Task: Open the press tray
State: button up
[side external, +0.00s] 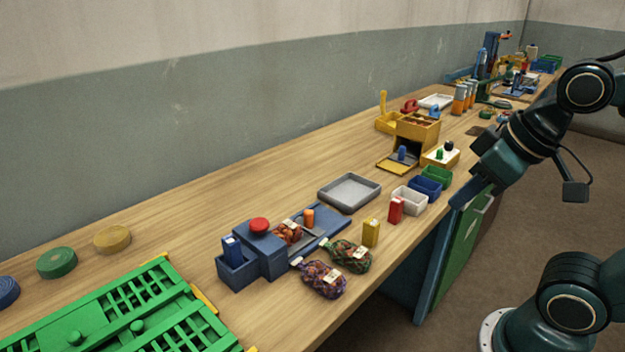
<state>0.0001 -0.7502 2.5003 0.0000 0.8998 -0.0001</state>
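A blue press (272,262) with a red button (259,226) on top stands near the front of the bench. A flat blue tray-like part (329,221) extends from its right side and carries an orange upright peg (308,217). A netted sack with reddish contents (289,232) lies on this part, close against the press body. Whether the flat part is slid in or out is hard to tell. My gripper (470,194) is at the right, over the bench's front edge, well away from the press. Its fingertips are too small and dark to show their opening.
Two netted sacks (323,280) (350,256) lie in front of the press. A yellow block (371,233), a red block (395,210) and small bins (409,200) stand to its right. A grey tray (349,206) lies behind. A green rack (120,330) fills the near left.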

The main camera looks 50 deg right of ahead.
jog(key=o, duration=0.3)
jog(key=shift+o, duration=0.5)
jog(key=shift+w+r, duration=0.3)
jog(key=shift+w, duration=0.2)
jog(key=m+g, duration=0.3)
jog(key=g, duration=0.3)
send_over(308, 211)
notch_tip(308, 211, down, 7)
jog(key=shift+d, duration=0.1)
jog(key=shift+f, duration=0.15)
notch_tip(308, 211, down, 14)
jog(key=shift+r, duration=0.15)
jog(key=shift+c, duration=0.4)
